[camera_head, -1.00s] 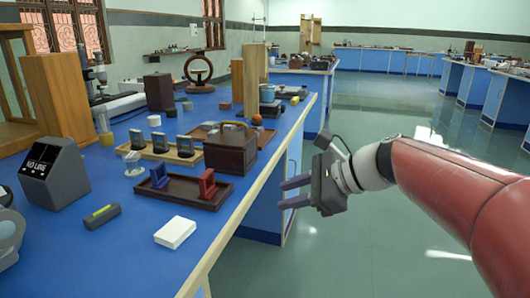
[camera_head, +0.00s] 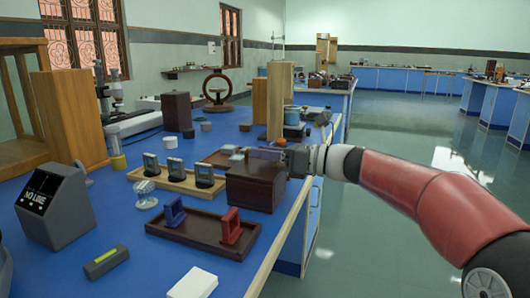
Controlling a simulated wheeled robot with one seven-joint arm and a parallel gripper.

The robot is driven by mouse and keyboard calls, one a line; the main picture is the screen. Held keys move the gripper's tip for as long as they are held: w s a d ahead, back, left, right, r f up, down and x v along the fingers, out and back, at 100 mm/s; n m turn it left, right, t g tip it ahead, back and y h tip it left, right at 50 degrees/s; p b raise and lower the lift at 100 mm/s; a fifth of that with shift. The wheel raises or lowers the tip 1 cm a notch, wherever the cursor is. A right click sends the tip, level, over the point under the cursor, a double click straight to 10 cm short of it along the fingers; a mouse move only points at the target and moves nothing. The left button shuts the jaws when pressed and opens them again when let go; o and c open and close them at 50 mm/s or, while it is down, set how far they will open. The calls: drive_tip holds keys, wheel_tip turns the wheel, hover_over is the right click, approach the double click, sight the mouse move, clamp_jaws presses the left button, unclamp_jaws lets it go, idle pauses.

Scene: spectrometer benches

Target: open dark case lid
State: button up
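The dark brown case (camera_head: 254,192) stands near the right edge of the blue bench, behind a brown tray. Its lid looks shut, but its top is partly covered by my gripper. My gripper (camera_head: 252,153) is level, pointing left, at the top of the case. I cannot tell whether it touches the lid or hovers just above or behind it. The lid's handle is hidden by the gripper. The gap between the fingers is not clear from this side.
In front of the case lies a tray (camera_head: 205,238) with a blue and a red holder. To the left is a wooden rack (camera_head: 180,181) with dark upright pieces. A tall wooden block (camera_head: 276,112) stands behind. Floor to the right is clear.

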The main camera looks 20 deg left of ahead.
drive_tip(key=shift+a, duration=0.15)
clamp_jaws()
idle(0.4)
